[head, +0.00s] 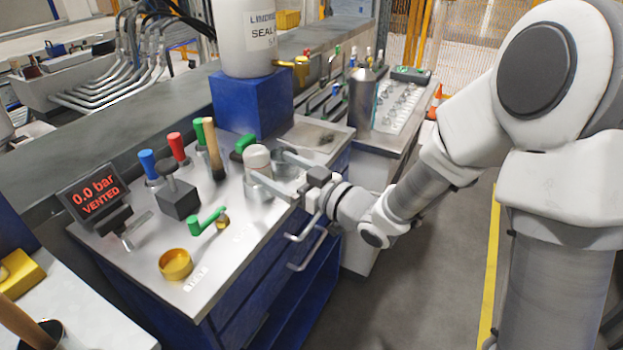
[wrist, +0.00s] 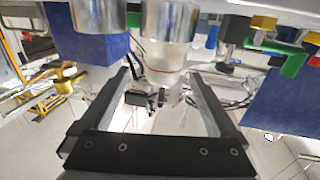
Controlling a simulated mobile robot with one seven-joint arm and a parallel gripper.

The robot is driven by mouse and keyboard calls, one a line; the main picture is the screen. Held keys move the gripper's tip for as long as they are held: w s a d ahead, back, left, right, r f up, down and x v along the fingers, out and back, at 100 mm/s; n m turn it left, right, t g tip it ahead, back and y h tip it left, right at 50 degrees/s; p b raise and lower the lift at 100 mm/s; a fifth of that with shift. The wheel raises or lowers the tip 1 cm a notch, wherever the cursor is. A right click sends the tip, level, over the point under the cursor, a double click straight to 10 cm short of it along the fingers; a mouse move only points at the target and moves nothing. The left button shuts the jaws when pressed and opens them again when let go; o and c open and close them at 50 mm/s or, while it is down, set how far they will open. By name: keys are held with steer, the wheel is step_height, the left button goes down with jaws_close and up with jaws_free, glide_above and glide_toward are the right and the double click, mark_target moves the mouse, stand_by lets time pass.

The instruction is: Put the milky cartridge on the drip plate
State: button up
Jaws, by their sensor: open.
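The milky cartridge (head: 257,158) is a pale, rounded-top cylinder on the steel bench. In the wrist view the milky cartridge (wrist: 165,62) stands between my fingers, with a metallic section at its bench end. My gripper (head: 266,165) is open, with one finger on either side of the cartridge. In the wrist view my gripper (wrist: 160,73) shows gaps beside the cartridge, though contact is hard to judge. A flat grey plate (head: 322,135) at the bench's right end, below the brass tap, looks like the drip plate. It looks bare apart from a dark patch.
A metal cup (head: 287,160) stands close beside the cartridge. The blue block (head: 250,103) carries a white tank (head: 245,35) with a brass tap (head: 300,68). Coloured handles, a green lever (head: 208,220), a brass ring (head: 176,264) and a pressure display (head: 93,195) crowd the left.

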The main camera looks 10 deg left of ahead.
steer(key=p+v, duration=0.1)
steer(key=v, duration=0.7)
steer(key=shift+s+d, duration=0.2)
steer(key=shift+d, duration=0.15)
